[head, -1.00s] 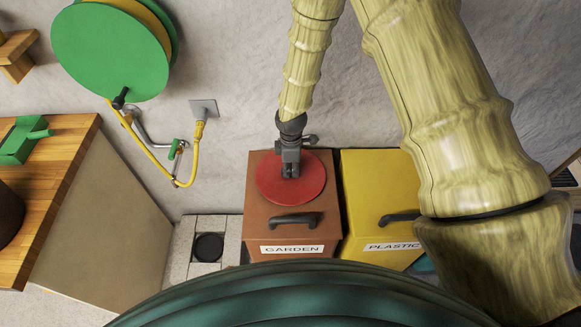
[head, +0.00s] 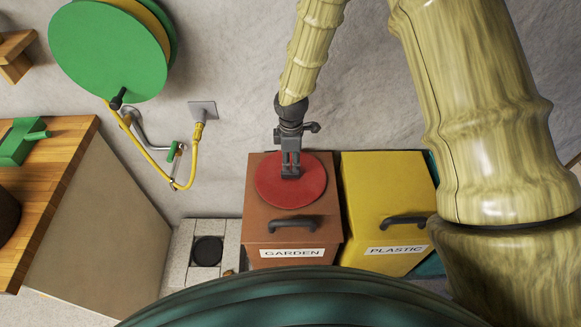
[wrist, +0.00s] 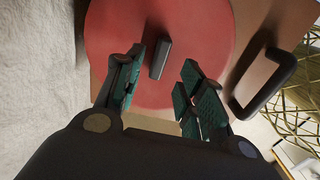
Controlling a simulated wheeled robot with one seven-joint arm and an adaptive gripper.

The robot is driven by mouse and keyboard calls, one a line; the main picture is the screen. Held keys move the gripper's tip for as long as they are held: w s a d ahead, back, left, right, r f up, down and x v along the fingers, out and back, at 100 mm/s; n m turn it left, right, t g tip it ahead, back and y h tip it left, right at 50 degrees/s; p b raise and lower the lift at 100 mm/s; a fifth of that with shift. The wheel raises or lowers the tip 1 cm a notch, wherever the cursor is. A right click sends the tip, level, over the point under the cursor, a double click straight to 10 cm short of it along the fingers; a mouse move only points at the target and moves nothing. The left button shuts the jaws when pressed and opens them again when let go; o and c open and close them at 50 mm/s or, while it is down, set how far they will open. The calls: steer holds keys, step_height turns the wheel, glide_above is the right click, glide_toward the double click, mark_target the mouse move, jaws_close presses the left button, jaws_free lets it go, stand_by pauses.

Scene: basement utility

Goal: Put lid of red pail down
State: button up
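The red round lid (head: 313,187) lies flat on top of the brown bin marked GARDEN (head: 256,222). In the wrist view the red lid (wrist: 205,28) fills the upper middle, with its small dark bar handle (wrist: 160,58) upright in the picture. My gripper (head: 291,172) is over the lid. In the wrist view my gripper's (wrist: 162,75) two fingers are spread apart and empty, with the handle just ahead of and between the tips. No red pail is recognisable in view.
The GARDEN bin has a dark front handle (head: 292,224). A yellow PLASTIC bin (head: 380,185) stands close on the right. A tap with a yellow hose (head: 192,165) and a wooden counter (head: 55,190) are to the left.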

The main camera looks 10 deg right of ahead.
mark_target(291, 172)
step_height(291, 172, up, 7)
steer(key=b, duration=0.1)
steer(key=shift+b, duration=0.3)
stand_by(0.5)
